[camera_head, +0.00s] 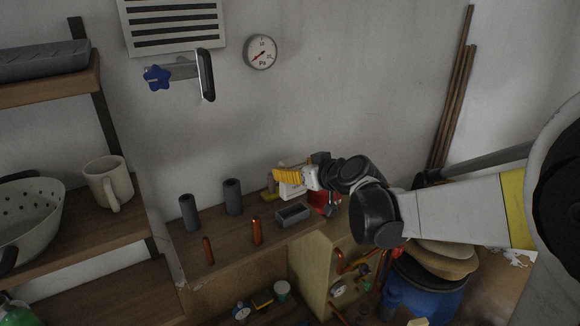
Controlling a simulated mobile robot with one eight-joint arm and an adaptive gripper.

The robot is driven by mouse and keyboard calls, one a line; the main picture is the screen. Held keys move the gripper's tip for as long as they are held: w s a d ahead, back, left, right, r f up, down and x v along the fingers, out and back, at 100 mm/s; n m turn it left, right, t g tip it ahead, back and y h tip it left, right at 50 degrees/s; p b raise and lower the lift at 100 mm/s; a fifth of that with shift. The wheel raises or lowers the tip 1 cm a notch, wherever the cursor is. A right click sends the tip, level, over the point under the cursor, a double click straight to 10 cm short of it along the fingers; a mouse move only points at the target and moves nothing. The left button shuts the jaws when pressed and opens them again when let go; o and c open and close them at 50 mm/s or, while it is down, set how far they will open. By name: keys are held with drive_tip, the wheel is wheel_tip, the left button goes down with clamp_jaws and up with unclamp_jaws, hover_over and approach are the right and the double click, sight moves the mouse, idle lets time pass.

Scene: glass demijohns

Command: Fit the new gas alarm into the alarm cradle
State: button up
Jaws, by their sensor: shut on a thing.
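My gripper (312,178) is at the end of my arm, low over the back right of the wooden bench. It is shut on a small white thing with a yellow ribbed face (288,175), which looks like the gas alarm. The fingertips are small and partly hidden. A small grey open-topped box (293,214) stands on the bench just below the held thing in the picture. A wall bracket (183,70) with a blue star knob and a dark upright plate is at the upper left. I cannot tell which of these is the alarm cradle.
A red thing (326,201) is close under my gripper. A round gauge (260,52) hangs on the wall. Shelves with a mug (107,182) are left.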

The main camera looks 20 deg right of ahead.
sight(295, 194)
drive_tip(key=shift+s+a+f+b, duration=0.15)
drive_tip(key=shift+s+f+b, duration=0.15)
drive_tip(key=shift+f+b, duration=0.35)
drive_tip(key=shift+w+f+b, duration=0.2)
drive_tip(key=shift+f+b, duration=0.1)
drive_tip(key=shift+f, duration=0.7)
drive_tip(key=shift+s+f+b, duration=0.1)
drive_tip(key=shift+f+b, duration=0.2)
drive_tip(key=shift+f, duration=0.1)
drive_tip(key=o, duration=0.3)
drive_tip(key=c, duration=0.4)
drive_tip(key=shift+f+b, duration=0.2)
drive_tip(key=shift+b, duration=0.45)
drive_tip(key=shift+f+b, duration=1.6)
drive_tip(key=shift+b, duration=0.05)
idle(1.0)
